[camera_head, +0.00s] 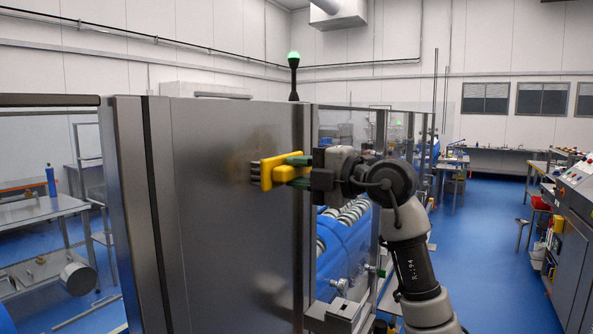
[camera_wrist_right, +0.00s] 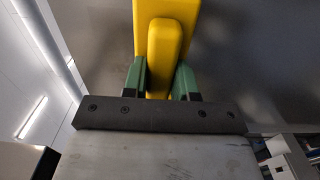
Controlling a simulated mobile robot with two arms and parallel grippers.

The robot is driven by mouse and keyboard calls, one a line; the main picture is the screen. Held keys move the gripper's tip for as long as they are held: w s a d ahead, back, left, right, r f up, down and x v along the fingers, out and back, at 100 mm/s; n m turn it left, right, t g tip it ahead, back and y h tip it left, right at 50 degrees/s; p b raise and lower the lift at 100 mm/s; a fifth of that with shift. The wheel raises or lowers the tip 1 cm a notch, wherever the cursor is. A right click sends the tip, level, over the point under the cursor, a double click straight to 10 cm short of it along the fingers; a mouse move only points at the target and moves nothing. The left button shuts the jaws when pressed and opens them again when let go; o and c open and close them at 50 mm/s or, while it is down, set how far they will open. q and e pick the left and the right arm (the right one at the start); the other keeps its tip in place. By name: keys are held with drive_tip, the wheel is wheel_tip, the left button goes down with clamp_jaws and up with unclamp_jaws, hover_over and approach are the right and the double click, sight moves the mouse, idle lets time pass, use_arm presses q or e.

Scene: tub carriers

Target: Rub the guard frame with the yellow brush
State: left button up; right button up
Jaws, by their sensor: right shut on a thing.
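The yellow brush (camera_head: 280,169) is in my right gripper (camera_head: 300,170), held level with its dark bristles facing left. The bristles are at the grey metal panel of the guard frame (camera_head: 215,220); they appear to touch it or be very close, and I cannot tell which. In the right wrist view, the green fingers of the right gripper (camera_wrist_right: 162,80) are shut on the handle of the yellow brush (camera_wrist_right: 165,45), one on each side. The bristles are hidden there. My left gripper is not in view.
A post with a green lamp (camera_head: 293,75) rises behind the frame. Blue machinery (camera_head: 345,245) stands behind the clear panels. A control console (camera_head: 575,220) stands at the far right, with open blue floor (camera_head: 490,250) between. A workbench (camera_head: 40,210) is at left.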

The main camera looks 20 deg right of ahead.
sight(310, 168)
drive_tip(key=shift+w+d+r+p, duration=0.1)
drive_tip(key=shift+w+d+p, duration=0.35)
drive_tip(key=shift+w+d, duration=0.7)
drive_tip(key=shift+d, duration=0.3)
drive_tip(key=shift+s+a+r+p, duration=0.1)
drive_tip(key=shift+r+p, duration=0.9)
drive_tip(key=shift+p, duration=0.1)
drive_tip(key=shift+s+a+f, duration=0.1)
drive_tip(key=shift+s+a, duration=0.4)
drive_tip(key=shift+a, duration=0.2)
drive_tip(key=s+a+r, duration=0.2)
drive_tip(key=s+a, duration=0.6)
drive_tip(key=a, duration=0.2)
drive_tip(key=shift+r, duration=0.15)
drive_tip(key=shift+w+d+b, duration=0.35)
drive_tip(key=shift+w+d, duration=1.05)
drive_tip(key=shift+d, duration=0.25)
drive_tip(key=shift+w+d, duration=0.9)
drive_tip(key=shift+d, duration=0.3)
drive_tip(key=shift+w+d+p, duration=0.45)
drive_tip(key=shift+w+d, duration=0.2)
drive_tip(key=shift+d, duration=0.15)
drive_tip(key=shift+w+d, duration=0.5)
drive_tip(key=shift+d, duration=0.15)
drive_tip(key=shift+w+d+p, duration=0.4)
drive_tip(key=shift+d+p, duration=0.05)
drive_tip(key=shift+d, duration=0.05)
drive_tip(key=shift+w+d, duration=0.75)
drive_tip(key=shift+d, duration=0.2)
